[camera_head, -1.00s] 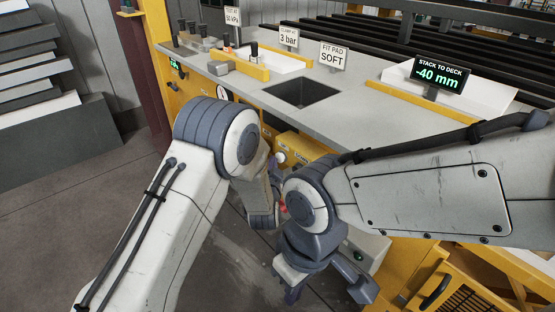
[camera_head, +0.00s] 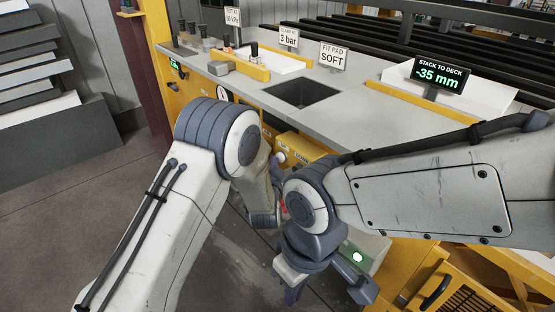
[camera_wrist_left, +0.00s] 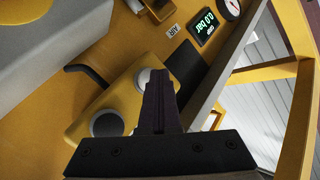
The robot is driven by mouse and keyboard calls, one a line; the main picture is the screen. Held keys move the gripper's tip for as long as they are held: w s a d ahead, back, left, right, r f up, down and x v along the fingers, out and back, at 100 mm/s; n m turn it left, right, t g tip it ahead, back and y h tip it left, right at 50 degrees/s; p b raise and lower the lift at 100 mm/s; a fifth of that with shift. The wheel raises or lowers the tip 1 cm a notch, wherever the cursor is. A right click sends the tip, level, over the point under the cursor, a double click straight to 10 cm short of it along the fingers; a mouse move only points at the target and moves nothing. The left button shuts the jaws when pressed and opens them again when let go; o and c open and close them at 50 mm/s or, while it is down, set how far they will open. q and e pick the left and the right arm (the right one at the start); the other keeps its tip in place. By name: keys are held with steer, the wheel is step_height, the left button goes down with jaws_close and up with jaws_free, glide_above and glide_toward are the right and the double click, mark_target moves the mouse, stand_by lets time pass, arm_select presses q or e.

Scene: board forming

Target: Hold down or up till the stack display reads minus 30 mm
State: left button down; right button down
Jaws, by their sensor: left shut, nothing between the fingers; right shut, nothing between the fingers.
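The stack display (camera_head: 439,76) stands on the bench at the right and reads -35 mm in green. In the left wrist view, my left gripper (camera_wrist_left: 159,80) is shut and empty, its fingers over a yellow button box (camera_wrist_left: 82,108). A white round button (camera_wrist_left: 146,77) is partly hidden behind the fingertips; I cannot tell if they touch it. Button labels are not readable. My right gripper (camera_head: 292,294) is shut and empty, low in front of the bench.
The grey bench top (camera_head: 225,85) has a dark square opening (camera_head: 301,92) and signs for clamp pressure and soft fit pad (camera_head: 333,57). A small panel display (camera_wrist_left: 203,28) reads 0.0 bar.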

arm_select(q)
steer(key=shift+s+a, duration=0.55)
steer(key=shift+a, duration=0.2)
steer(key=s+a, duration=0.1)
steer(key=a, duration=0.1)
steer(key=s+a, duration=0.2)
steer(key=shift+b, duration=0.3)
steer(key=shift+r, duration=0.1)
stand_by(0.4)
